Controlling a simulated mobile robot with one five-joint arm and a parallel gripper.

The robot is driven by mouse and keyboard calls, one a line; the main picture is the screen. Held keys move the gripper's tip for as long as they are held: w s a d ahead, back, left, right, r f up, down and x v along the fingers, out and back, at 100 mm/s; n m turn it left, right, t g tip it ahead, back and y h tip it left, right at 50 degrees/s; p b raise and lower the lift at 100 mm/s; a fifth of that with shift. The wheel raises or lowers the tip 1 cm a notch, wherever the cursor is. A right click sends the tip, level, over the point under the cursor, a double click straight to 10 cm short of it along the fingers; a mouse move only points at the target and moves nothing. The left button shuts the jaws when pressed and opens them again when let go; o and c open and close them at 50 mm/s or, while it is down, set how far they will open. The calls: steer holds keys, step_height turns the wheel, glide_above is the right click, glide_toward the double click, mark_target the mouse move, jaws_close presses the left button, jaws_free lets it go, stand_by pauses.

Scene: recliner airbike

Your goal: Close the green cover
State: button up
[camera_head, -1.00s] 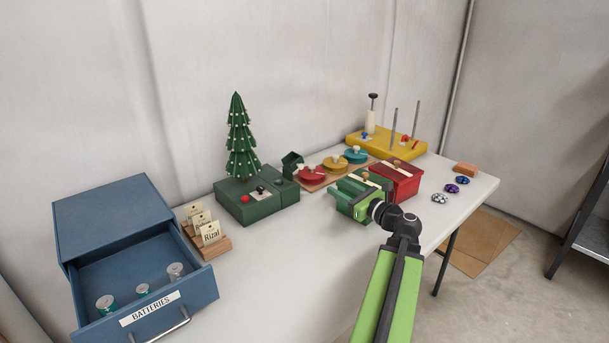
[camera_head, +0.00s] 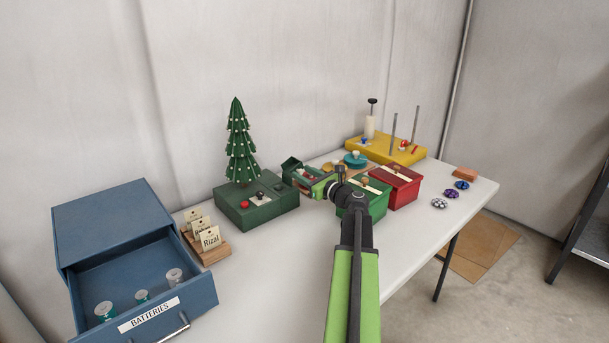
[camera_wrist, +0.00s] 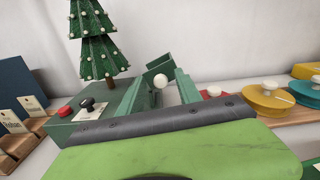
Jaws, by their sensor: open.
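A small dark green cover (camera_head: 291,163) stands tilted up at the right end of the green box (camera_head: 258,212) that carries a Christmas tree. The raised cover also shows in the wrist view (camera_wrist: 158,65), with a pale round knob or ball just in front of it. My gripper (camera_head: 298,178) is open and points left, close in front of the cover at the box's right end. In the wrist view my gripper's green body fills the bottom and hides part of the box. I cannot tell whether a jaw touches the cover.
A lidded green box (camera_head: 376,202) and a red box (camera_head: 402,191) stand close right of my gripper. Knobbed discs (camera_head: 355,158) lie behind it. Name cards (camera_head: 208,241) and an open blue drawer (camera_head: 150,300) are left. The front tabletop (camera_head: 275,265) is clear.

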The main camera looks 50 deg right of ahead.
steer(key=shift+c, duration=0.4)
jaws_close()
stand_by(0.9)
